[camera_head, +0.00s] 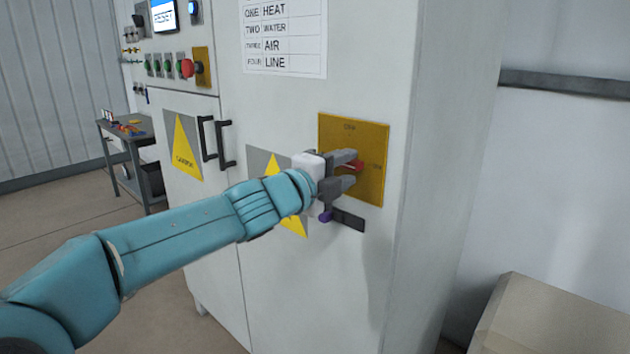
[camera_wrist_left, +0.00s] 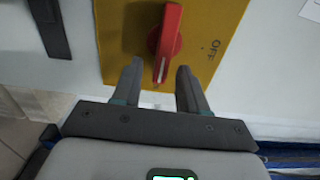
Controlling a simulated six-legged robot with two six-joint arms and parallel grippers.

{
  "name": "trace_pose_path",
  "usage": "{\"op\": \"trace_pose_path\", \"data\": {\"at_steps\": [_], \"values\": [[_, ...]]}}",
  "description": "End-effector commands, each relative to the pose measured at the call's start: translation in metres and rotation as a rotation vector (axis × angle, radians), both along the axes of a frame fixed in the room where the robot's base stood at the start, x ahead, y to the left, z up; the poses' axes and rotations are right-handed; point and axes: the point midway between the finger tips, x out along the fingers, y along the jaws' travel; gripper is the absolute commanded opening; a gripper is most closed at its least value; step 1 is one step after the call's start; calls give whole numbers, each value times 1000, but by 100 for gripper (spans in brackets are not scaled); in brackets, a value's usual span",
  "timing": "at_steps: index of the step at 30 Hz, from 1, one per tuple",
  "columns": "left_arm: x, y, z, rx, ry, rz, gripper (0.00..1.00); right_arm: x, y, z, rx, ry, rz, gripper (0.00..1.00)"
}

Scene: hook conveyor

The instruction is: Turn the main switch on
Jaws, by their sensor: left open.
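The main switch is a red rotary handle on a yellow plate (camera_head: 340,130) on the front of a grey cabinet. In the head view only a little of the red handle (camera_head: 358,165) shows behind my gripper. In the left wrist view the handle (camera_wrist_left: 168,38) is whole, and the word OFF is printed on the plate to its right. My left gripper (camera_head: 350,172) is open in front of the plate. In the wrist view its two fingers (camera_wrist_left: 159,82) stand on either side of the handle's lower end, with gaps visible. My right gripper is not in view.
A black door handle (camera_head: 226,144) stands out from the cabinet at left. A control panel with buttons and a red knob (camera_head: 187,68) is at upper left. A small table (camera_head: 140,135) stands behind at left, and a cardboard box (camera_head: 550,320) is at lower right.

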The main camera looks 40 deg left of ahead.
Motion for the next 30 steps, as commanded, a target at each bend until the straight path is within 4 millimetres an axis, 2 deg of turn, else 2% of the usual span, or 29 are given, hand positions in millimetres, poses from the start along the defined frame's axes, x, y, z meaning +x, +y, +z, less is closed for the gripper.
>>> {"op": "trace_pose_path", "data": {"at_steps": [9, 15, 21, 30], "values": [[-82, 8, 4, 2, -2, 5, 43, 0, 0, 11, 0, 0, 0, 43], [-126, 11, 2, 3, 0, 5, 43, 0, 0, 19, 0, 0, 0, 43], [-147, 12, 0, 2, 1, 2, 43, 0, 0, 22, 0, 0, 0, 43], [-150, 11, 0, 1, 0, -1, 43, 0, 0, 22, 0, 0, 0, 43]]}}
